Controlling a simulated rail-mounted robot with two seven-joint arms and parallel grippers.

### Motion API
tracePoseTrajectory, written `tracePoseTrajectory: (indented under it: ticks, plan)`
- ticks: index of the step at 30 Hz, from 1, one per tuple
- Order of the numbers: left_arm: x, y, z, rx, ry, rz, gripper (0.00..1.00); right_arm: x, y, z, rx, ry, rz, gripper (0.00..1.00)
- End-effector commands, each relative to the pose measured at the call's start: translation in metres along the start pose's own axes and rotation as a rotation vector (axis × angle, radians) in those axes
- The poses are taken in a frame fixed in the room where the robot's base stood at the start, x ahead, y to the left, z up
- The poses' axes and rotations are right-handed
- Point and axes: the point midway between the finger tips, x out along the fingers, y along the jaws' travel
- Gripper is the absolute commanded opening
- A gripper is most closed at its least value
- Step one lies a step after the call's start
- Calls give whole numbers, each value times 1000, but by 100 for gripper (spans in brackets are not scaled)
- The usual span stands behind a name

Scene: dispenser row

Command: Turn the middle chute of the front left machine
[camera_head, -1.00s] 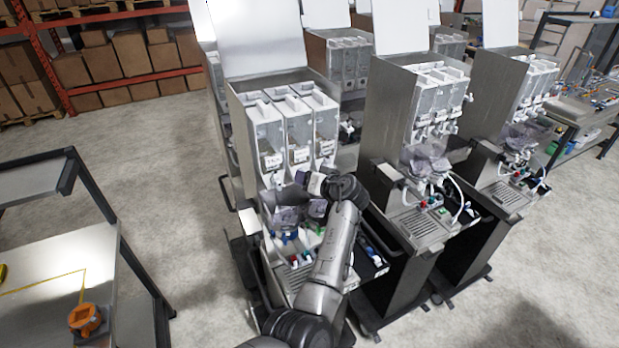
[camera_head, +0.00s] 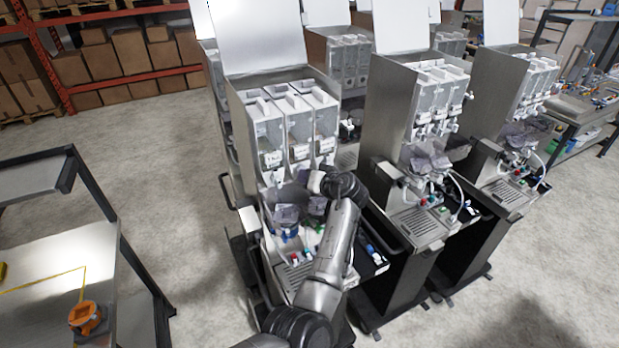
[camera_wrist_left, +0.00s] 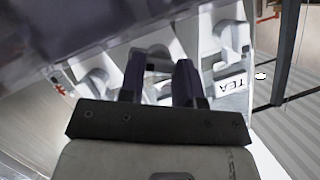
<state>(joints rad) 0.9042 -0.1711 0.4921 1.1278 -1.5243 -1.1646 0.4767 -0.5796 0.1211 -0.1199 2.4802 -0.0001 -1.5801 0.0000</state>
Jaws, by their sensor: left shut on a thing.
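The front left machine (camera_head: 243,148) is a metal dispenser with three clear canisters under a raised lid. Its middle canister (camera_head: 299,130) stands between two others. My left gripper (camera_head: 303,178) is at the chute level below the middle canister, and my own wrist covers part of this area. In the left wrist view, the two dark fingers (camera_wrist_left: 160,72) are closed around a white part, the middle chute (camera_wrist_left: 158,52). The chute's turn angle cannot be told. My right gripper is not in view.
Purple-grey cups (camera_head: 286,214) sit below the chutes. In the left wrist view, a label reading TEA (camera_wrist_left: 232,84) is beside the fingers. Another dispenser (camera_head: 390,125) stands close on the right. A workbench (camera_head: 55,260) is at the left, with clear floor between.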

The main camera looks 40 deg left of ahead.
Motion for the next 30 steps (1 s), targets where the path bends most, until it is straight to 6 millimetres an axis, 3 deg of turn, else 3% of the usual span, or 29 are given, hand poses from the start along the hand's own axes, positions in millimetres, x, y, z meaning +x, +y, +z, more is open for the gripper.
tracePoseTrajectory:
  ticks: [15,30]
  plan:
    - [1,-1,3,-306,3,125,8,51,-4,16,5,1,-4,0]
    - [1,-4,1,-535,2,220,8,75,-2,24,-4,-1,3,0]
